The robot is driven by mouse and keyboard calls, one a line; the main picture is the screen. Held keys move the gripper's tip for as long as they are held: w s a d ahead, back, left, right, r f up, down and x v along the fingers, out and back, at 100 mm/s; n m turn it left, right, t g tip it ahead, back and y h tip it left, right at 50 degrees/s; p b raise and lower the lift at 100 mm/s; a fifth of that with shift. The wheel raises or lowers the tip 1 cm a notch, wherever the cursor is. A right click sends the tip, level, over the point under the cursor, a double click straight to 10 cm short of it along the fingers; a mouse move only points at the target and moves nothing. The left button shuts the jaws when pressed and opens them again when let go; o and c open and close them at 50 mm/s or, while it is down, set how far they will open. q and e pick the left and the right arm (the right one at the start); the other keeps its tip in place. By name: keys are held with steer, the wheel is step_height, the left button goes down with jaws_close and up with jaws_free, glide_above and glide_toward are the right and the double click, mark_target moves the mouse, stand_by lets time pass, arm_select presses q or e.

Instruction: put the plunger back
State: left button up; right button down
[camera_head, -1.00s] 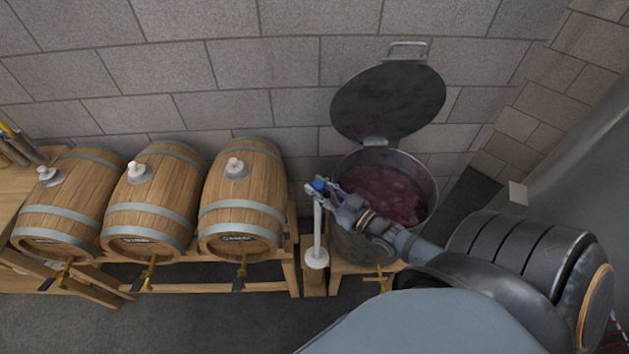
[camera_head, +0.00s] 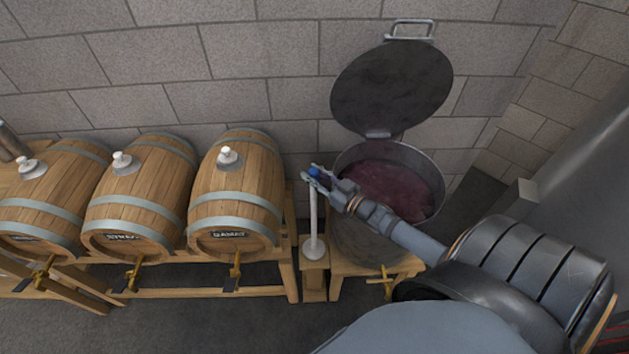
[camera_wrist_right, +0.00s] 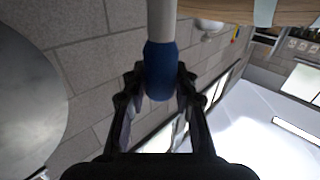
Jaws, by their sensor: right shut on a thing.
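The plunger has a white shaft (camera_head: 313,222), a blue grip at its top and a white round head at its lower end. My right gripper (camera_head: 316,176) is shut on the blue grip. In the right wrist view the blue grip (camera_wrist_right: 161,70) sits between the two fingers. The plunger hangs nearly upright, its head in front of or over a small wooden stand (camera_head: 314,280); I cannot tell whether they touch. The open steel vat (camera_head: 362,237) with dark red must stands just right of the plunger. My left gripper is not in view.
The vat's round lid (camera_head: 392,88) stands open against the block wall. Several wooden barrels with taps lie on a rack at the left, the nearest barrel (camera_head: 236,190) close to the plunger. A large grey tank (camera_head: 590,165) stands at the right.

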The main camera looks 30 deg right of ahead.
steer(key=shift+f, duration=0.4)
steer(key=c, duration=1.5)
jaws_free()
steer(key=shift+f, duration=0.25)
steer(key=o, duration=0.5)
steer(key=shift+c, duration=0.2)
steer(key=shift+r, duration=0.35)
steer(key=p+v, duration=0.3)
steer(key=v, duration=0.9)
steer(key=shift+f+p, duration=0.2)
steer(key=shift+p, duration=0.2)
steer(key=shift+s, duration=0.1)
